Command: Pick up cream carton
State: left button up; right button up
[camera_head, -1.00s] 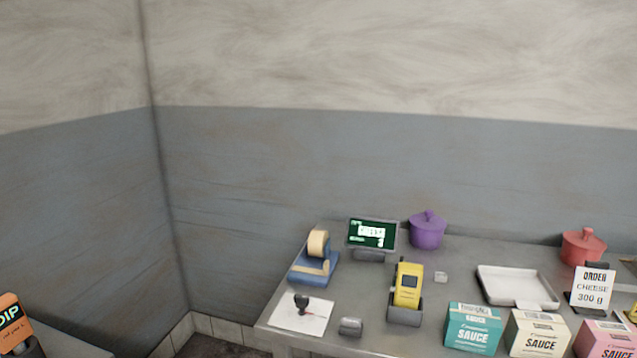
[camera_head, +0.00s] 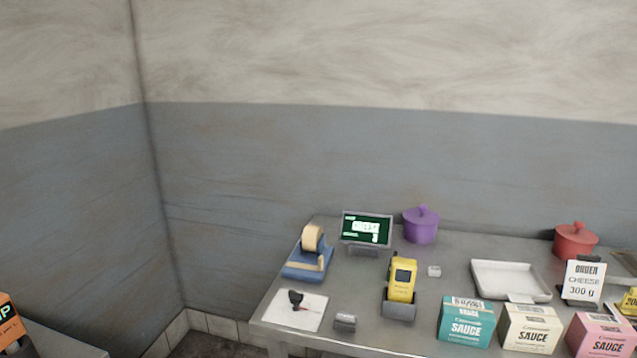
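Three sauce boxes stand along the front of the metal table (camera_head: 345,290): a teal sauce box (camera_head: 466,322), a cream sauce box (camera_head: 531,330) and a pink sauce box (camera_head: 600,336). The cream carton looks to be the cream one, upright between the teal and pink boxes. Its lettering reads "SAUCE". Neither of my grippers shows in the head view.
The table also holds a tape dispenser (camera_head: 308,257), a screen (camera_head: 367,229), a yellow handheld device (camera_head: 401,281), a white tray (camera_head: 489,289), a purple pot (camera_head: 421,225), a red pot (camera_head: 575,240) and an order sign (camera_head: 583,281). An orange box (camera_head: 8,322) is cut off at left.

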aim_at(523, 328)
jog(key=z, duration=1.5)
jog(key=i+l+u, duration=0.1)
jog(key=l, duration=0.1)
